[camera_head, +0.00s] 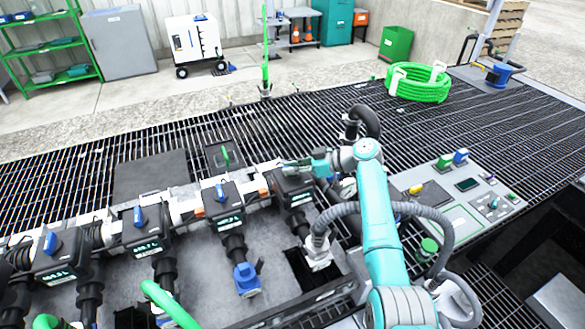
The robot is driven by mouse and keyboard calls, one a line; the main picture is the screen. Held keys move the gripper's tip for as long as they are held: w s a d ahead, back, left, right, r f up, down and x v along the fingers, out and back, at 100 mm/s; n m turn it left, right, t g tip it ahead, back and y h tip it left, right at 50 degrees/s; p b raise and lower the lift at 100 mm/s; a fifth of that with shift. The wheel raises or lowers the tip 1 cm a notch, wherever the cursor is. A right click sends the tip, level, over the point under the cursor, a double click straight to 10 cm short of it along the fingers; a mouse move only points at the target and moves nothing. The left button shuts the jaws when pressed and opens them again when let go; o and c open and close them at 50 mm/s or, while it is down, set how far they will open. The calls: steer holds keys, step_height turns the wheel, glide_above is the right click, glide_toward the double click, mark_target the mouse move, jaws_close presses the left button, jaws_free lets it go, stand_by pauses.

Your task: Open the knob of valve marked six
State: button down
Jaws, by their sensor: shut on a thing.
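My teal arm reaches over the row of valves, and my gripper (294,163) is at the rightmost clearly visible dark valve box (294,187). The gripper is shut on that valve's knob, which the fingers mostly hide, so I cannot tell how it is turned. Further left stand more valve boxes with blue knobs: one box (225,212) with a blue knob (220,193), another with a blue knob (138,216), and one at the far left with a blue knob (51,243). The number marks are too small to read, so I cannot tell which valve is six.
A control panel (465,195) with buttons is right of my arm. A coiled green hose (418,86) lies on the black grating behind. A blue coupling (247,278) sits on a pipe in front of the valves. A green post (265,50) stands behind the grating.

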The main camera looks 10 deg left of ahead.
steer(key=shift+n+g, duration=0.6)
steer(key=shift+g, duration=0.1)
steer(key=shift+f+n+g, duration=0.1)
steer(key=shift+n+g, duration=0.7)
steer(key=shift+g, duration=0.1)
steer(key=c, duration=1.1)
jaws_free()
steer(key=shift+c, duration=0.2)
steer(key=v, duration=1.2)
